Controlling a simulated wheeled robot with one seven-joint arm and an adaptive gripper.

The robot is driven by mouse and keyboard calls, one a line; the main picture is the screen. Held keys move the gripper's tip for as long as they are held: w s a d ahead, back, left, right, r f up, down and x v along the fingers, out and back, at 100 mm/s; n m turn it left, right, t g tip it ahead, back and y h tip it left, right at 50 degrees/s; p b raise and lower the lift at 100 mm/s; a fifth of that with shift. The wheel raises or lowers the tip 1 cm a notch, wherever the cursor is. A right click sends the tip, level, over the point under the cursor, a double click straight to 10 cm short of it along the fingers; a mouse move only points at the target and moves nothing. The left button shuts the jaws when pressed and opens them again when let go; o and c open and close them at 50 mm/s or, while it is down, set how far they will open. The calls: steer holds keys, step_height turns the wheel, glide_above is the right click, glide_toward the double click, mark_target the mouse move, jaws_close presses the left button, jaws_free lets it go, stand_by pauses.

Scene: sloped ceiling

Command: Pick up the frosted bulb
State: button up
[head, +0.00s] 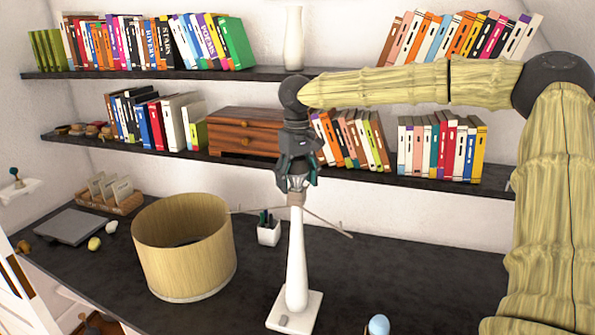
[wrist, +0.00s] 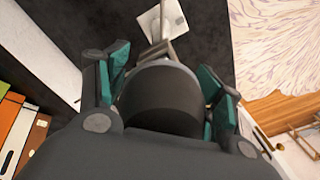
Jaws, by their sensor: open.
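A white lamp stand (head: 296,262) with a square foot and a brown-grey socket (head: 296,199) stands upright on the dark desk. My gripper (head: 296,184) points down right over the socket, its fingers apart. A small pale bit shows between the fingertips; I cannot tell whether it is the frosted bulb. In the wrist view, the teal-padded fingers of my gripper (wrist: 165,82) are spread, and the dark round body between them hides what is there. The lamp's white foot (wrist: 165,20) shows beyond. A pale rounded object (head: 111,227) lies at the desk's left; I cannot tell what it is.
A lampshade (head: 186,250) stands left of the lamp. Thin wire arms spread from the socket. A white pen cup (head: 269,235) is behind it, and a pale blue rounded object (head: 378,325) is at the front edge. Book-filled shelves (head: 225,75) are behind. The desk's right is clear.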

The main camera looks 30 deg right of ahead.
steer(key=c, duration=1)
steer(key=shift+r, duration=0.15)
